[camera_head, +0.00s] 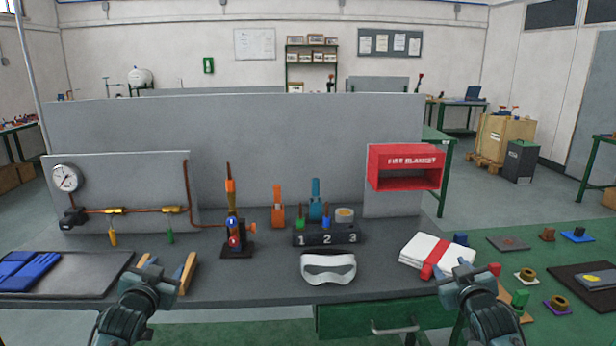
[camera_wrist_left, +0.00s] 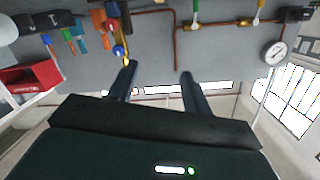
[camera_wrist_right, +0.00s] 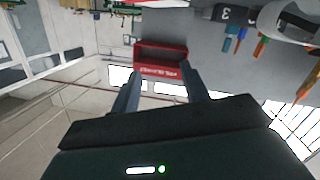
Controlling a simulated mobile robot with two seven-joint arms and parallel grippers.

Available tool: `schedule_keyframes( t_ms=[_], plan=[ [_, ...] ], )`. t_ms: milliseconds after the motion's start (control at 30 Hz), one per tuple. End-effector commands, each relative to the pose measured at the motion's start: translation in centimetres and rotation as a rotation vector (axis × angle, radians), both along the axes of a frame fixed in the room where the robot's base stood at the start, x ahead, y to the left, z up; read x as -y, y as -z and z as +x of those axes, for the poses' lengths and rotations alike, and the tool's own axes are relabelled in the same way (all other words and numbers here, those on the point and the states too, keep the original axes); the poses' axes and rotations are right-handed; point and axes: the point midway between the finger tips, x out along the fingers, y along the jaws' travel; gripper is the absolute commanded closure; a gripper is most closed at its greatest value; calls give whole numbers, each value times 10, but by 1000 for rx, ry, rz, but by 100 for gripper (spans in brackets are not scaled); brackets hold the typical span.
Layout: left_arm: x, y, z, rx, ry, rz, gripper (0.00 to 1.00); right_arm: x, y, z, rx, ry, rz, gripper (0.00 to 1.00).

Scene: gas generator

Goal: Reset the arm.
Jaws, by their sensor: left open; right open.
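My left gripper (camera_head: 167,270) is at the front left edge of the bench in the head view, with its fingers apart and nothing between them. It also shows in the left wrist view (camera_wrist_left: 158,82), open and empty, facing the back panel. My right gripper (camera_head: 476,272) is at the front right of the bench, beside the folded white blanket (camera_head: 436,252) with a red strap. In the right wrist view its fingers (camera_wrist_right: 160,88) are apart and empty. The red fire blanket box (camera_wrist_right: 162,60) shows beyond the fingers there. Both arms reach forward from the bottom of the head view.
The bench (camera_head: 250,283) holds a blue-gloved tray (camera_head: 98,275), a torch stand (camera_head: 236,236), a numbered block (camera_head: 326,236) and white goggles (camera_head: 328,268). A gauge (camera_head: 66,178) and copper pipe (camera_head: 148,210) are on the left panel. Parts lie at right. Bench space left of the goggles is clear.

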Motion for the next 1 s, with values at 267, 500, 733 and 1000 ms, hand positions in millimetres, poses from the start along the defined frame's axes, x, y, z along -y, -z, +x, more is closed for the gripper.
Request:
schedule_keyframes(
  t_ms=[267,500,733,1000],
  plan=[
    [69,112,-100,-164,108,-54,51,-69,113,-100,-164,-108,55,55],
    [139,188,-245,-349,195,-173,51,-139,188,-245,-347,-194,174,55],
    [175,202,-343,-465,220,-276,51,-175,202,-343,-465,-218,277,55],
    [182,202,-366,-494,222,-303,51,-183,202,-366,-492,-220,304,55]
  ],
)
